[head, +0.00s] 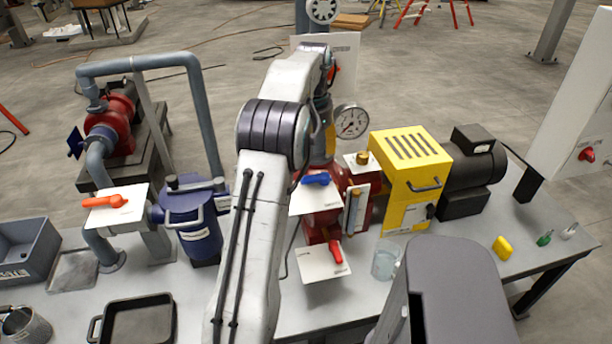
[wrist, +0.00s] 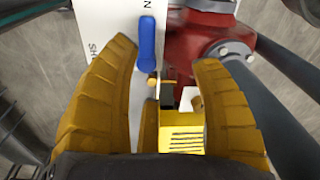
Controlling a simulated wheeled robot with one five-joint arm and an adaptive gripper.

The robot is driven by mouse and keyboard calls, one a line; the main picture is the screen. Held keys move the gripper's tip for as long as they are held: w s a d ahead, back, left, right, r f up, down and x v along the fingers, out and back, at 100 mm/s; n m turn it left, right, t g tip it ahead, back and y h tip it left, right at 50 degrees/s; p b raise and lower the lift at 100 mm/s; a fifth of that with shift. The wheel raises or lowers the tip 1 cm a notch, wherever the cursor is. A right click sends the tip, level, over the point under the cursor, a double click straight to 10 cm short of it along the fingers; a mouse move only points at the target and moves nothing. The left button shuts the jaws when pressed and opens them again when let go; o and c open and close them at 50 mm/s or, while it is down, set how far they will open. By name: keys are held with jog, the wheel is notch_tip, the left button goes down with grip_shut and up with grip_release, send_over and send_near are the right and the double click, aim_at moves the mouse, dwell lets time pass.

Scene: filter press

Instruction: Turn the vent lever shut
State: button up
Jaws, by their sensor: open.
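The blue lever (head: 317,180) sits on a white plate (head: 318,201) on the red machine body in the middle of the bench. In the wrist view the blue lever (wrist: 147,43) lies along the picture's height on its white plate (wrist: 107,22), with part of some lettering, "SH" and "N", beside it. My gripper (wrist: 165,55) is open. The blue lever shows in the gap between its fingertips, nearer the left one; I cannot tell whether they touch. In the head view my arm hides the gripper. No label reading "vent" is legible.
Other levers are an orange one (head: 107,201) at left, a red one (head: 335,251) just below the blue one, and a red one (head: 586,154) on the right panel. A pressure gauge (head: 351,121) and a yellow housing (head: 410,165) stand close by. A glass (head: 386,261) stands in front.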

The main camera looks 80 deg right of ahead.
aim_at(311, 178)
jog(key=shift+w+a+m+y, duration=0.1)
jog(key=shift+a+m+y, duration=0.2)
jog(key=shift+a+m, duration=0.45)
jog(key=shift+a+f+m, duration=0.15)
jog(key=shift+a+m, duration=0.15)
jog(key=shift+m, duration=0.75)
jog(key=shift+f+b, duration=0.45)
jog(key=shift+f, duration=3.15)
jog(key=shift+c, duration=0.2)
grip_shut()
